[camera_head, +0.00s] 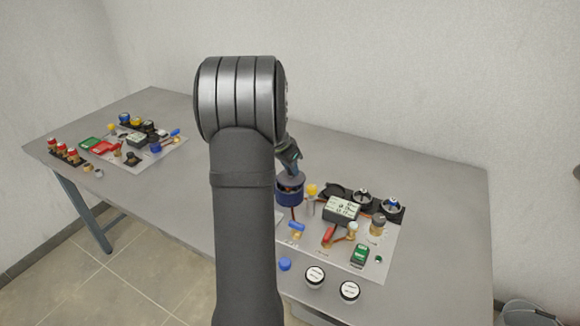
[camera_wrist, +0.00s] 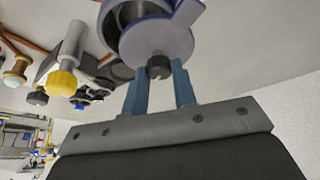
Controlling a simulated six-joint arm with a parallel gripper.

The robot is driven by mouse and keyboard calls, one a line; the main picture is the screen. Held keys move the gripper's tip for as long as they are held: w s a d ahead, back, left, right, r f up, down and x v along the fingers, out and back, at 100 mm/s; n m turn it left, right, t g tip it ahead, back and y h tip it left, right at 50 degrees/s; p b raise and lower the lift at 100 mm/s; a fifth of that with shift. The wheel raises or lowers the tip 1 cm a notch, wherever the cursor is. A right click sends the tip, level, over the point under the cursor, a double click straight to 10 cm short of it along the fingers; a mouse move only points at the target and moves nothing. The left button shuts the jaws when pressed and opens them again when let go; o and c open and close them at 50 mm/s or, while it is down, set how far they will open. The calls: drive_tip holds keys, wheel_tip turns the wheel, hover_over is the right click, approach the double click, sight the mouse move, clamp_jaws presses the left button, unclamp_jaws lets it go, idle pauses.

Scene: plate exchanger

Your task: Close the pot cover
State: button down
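The blue round pot (camera_head: 289,196) stands at the left side of the near panel in the head view, just right of my arm. In the wrist view, its blue-grey round body (camera_wrist: 160,40) fills the top middle, with a dark recess and a side tab. A small dark knob (camera_wrist: 159,67) sticks out from it toward my gripper (camera_wrist: 160,72). My two blue fingers lie on either side of this knob. I cannot tell whether they press on it. The cover's angle is unclear, and my arm hides part of the area in the head view.
A yellow-capped fitting (camera_wrist: 62,83) is close on the left in the wrist view. Two white-topped round caps stand in front. The table's right side is bare.

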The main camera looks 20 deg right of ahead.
drive_tip(key=shift+s+a+m+g+h, duration=0.1)
drive_tip(key=shift+s+a+m+g, duration=0.2)
drive_tip(key=shift+m, duration=0.6)
drive_tip(key=shift+s+a+m+g+h, duration=0.1)
drive_tip(key=shift+s+a+m+g, duration=0.2)
drive_tip(key=shift+m, duration=0.6)
drive_tip(key=shift+s+a+m+g+h, duration=0.15)
drive_tip(key=shift+s+m+g, duration=0.25)
drive_tip(key=shift+m, duration=0.5)
drive_tip(key=c, duration=1.2)
unclamp_jaws()
drive_tip(key=shift+r, duration=0.1)
drive_tip(key=v, duration=1.7)
drive_tip(key=shift+r, duration=0.2)
drive_tip(key=shift+f, duration=0.1)
drive_tip(key=x, duration=1.7)
drive_tip(key=shift+f, duration=0.2)
drive_tip(key=shift+r, duration=0.15)
